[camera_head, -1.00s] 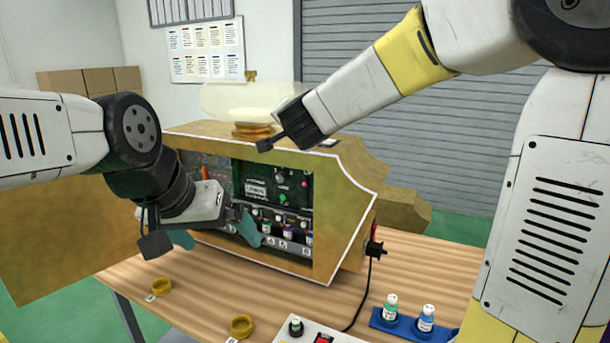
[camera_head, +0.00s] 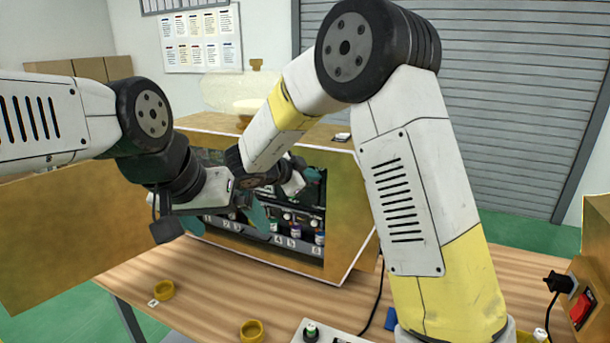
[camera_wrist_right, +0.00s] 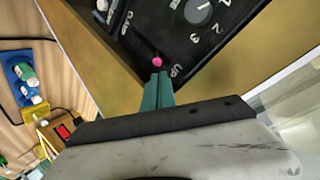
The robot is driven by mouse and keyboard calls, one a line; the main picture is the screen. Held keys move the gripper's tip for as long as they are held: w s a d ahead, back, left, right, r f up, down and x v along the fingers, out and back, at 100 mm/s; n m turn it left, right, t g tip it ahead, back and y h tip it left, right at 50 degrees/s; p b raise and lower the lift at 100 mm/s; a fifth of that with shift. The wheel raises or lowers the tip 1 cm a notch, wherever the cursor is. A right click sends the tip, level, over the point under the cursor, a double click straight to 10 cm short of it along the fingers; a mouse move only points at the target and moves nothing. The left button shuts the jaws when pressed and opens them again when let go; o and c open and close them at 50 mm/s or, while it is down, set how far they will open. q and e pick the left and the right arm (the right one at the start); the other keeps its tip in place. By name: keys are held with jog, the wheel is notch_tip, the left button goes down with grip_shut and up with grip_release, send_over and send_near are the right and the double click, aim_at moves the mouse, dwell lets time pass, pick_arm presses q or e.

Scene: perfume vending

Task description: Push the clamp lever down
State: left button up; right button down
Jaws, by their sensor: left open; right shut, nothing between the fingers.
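The clamp lever shows in the right wrist view as a small pink knob (camera_wrist_right: 158,62) on a black control panel (camera_wrist_right: 185,45), beside an "UP" label. In that view my right gripper (camera_wrist_right: 158,90) has its teal fingers shut together, empty, their tips just below the knob. I cannot tell whether they touch it. In the head view the right gripper (camera_head: 313,174) is inside the machine's opening, and my arm hides most of the panel. My left gripper (camera_head: 226,222) is open, its fingers apart, at the machine's lower front near the small bottles (camera_head: 297,229).
The wooden machine (camera_head: 345,190) stands on a striped table (camera_head: 240,290). A box with a red switch (camera_head: 581,309) stands at the right. The right wrist view shows a blue holder with bottles (camera_wrist_right: 27,80).

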aim_at(319, 184)
jog(key=shift+x, duration=1.55)
jog(key=shift+s+f, duration=0.15)
